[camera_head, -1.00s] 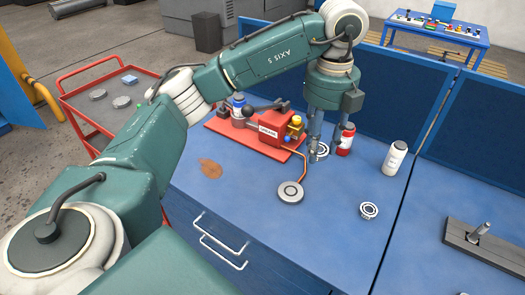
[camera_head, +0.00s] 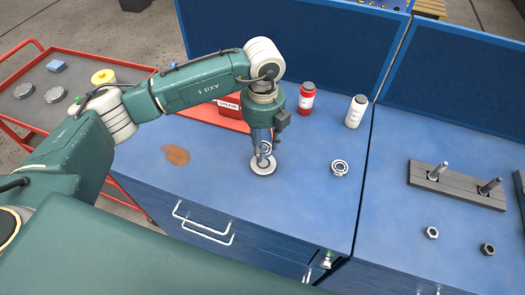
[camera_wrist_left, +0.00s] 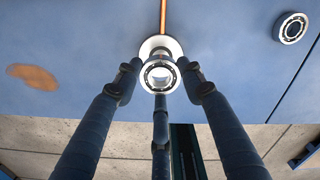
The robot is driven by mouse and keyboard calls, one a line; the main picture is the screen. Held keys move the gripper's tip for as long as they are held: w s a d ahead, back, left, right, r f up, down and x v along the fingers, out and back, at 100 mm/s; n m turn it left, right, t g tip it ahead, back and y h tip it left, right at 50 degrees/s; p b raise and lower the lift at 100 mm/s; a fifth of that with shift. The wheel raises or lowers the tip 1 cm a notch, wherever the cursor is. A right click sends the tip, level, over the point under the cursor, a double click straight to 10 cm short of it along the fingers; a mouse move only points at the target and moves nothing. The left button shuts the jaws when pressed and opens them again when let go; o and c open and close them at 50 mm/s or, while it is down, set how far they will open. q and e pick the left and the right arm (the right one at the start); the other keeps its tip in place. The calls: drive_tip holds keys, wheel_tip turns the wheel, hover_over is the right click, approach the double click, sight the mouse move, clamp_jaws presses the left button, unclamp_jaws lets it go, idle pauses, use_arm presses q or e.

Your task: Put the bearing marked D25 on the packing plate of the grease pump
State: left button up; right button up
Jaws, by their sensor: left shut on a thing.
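My left gripper (camera_head: 263,146) points down over the round packing plate (camera_head: 262,169) of the grease pump. Its fingers are shut on a bearing (camera_wrist_left: 160,75), which also shows between the fingers in the head view. In the left wrist view the bearing overlaps the pale plate (camera_wrist_left: 149,45). I cannot tell whether the bearing touches the plate. The red grease pump (camera_head: 228,107) is mostly hidden behind my arm. A second bearing (camera_head: 340,168) lies on the bench to the right. No D25 mark is readable on either bearing. My right gripper is not in view.
A red bottle (camera_head: 307,99) and a white bottle (camera_head: 355,111) stand behind. A brown stain (camera_head: 175,155) marks the bench at left. A grey block with two pins (camera_head: 456,184) and two nuts are at right. A red cart (camera_head: 30,107) stands at far left.

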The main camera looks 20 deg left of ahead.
sight(263, 163)
use_arm(q)
drive_tip(key=shift+f, duration=0.75)
wheel_tip(263, 163, down, 3)
drive_tip(key=shift+d+f+p, duration=0.1)
drive_tip(key=shift+f+p, duration=0.05)
drive_tip(key=shift+p, duration=0.55)
drive_tip(key=shift+f, duration=0.6)
drive_tip(key=o, duration=1.2)
drive_tip(key=shift+o, duration=0.2)
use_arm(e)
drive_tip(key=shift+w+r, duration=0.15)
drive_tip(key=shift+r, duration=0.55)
